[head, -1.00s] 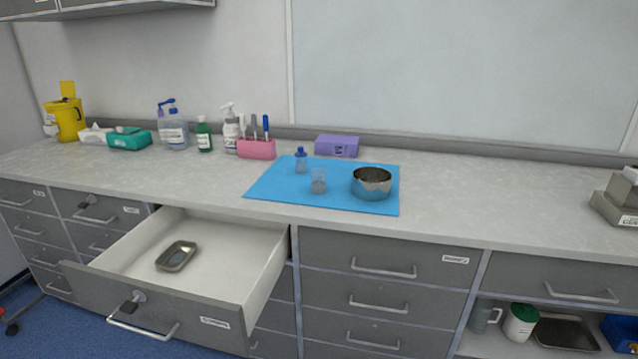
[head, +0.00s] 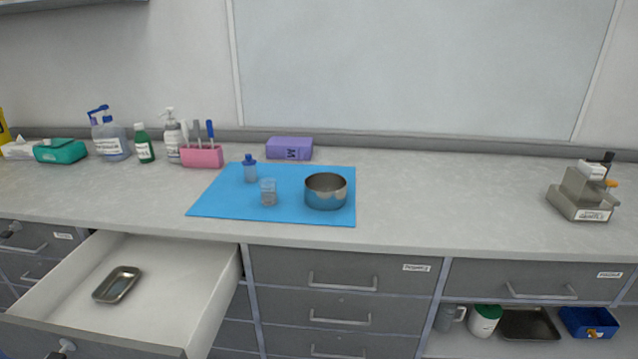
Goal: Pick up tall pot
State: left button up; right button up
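A round silver metal pot (head: 326,193) stands upright on the blue mat (head: 222,200) on the counter. A tall grey jug-like pot with a handle (head: 447,317) stands on the open lower shelf at the right, partly cut off by the cabinet frame. I cannot tell for sure which of them is the tall pot. Neither of my grippers shows in the head view.
A drawer (head: 172,294) stands open at the left with a small metal tray (head: 117,284) in it. A clear cup (head: 268,193) and a blue-capped bottle (head: 250,170) are on the mat. A white green-lidded container (head: 485,321), dark tray (head: 530,324) and blue bin (head: 589,322) share the shelf. The right counter is mostly clear.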

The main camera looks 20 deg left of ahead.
aim_at(268, 192)
jog(key=z, duration=0.25)
jog(key=i, duration=0.95)
jog(key=u, duration=0.25)
